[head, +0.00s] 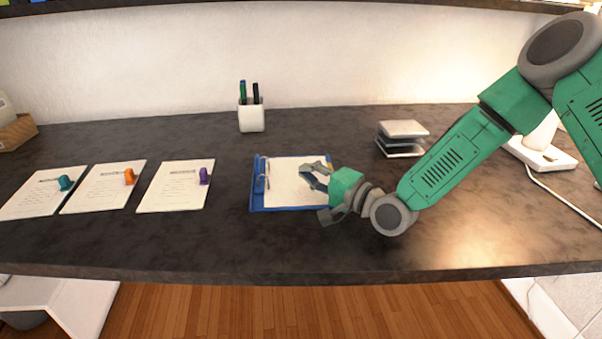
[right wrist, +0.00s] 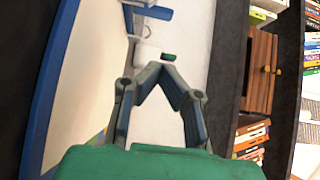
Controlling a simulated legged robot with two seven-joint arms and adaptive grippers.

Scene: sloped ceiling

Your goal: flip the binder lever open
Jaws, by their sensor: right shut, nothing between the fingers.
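The blue binder (head: 257,200) lies open on the dark desk with white paper (head: 284,184) inside. Its metal and blue lever mechanism (head: 262,178) is along the left side. In the right wrist view the binder's blue edge (right wrist: 52,90) runs down the left, and the lever mechanism (right wrist: 146,12) is near the top. My right gripper (head: 304,172) is over the right part of the paper, to the right of the lever and apart from it. Its fingertips meet, with nothing between them, also in the right wrist view (right wrist: 158,70). My left gripper is out of view.
Three paper sheets with coloured pieces, the nearest one a sheet (head: 172,194) with a purple piece (head: 204,176), lie left of the binder. A white pen cup (head: 251,117) stands behind it. A stacked grey block (head: 401,130) is at the back right. The desk front is clear.

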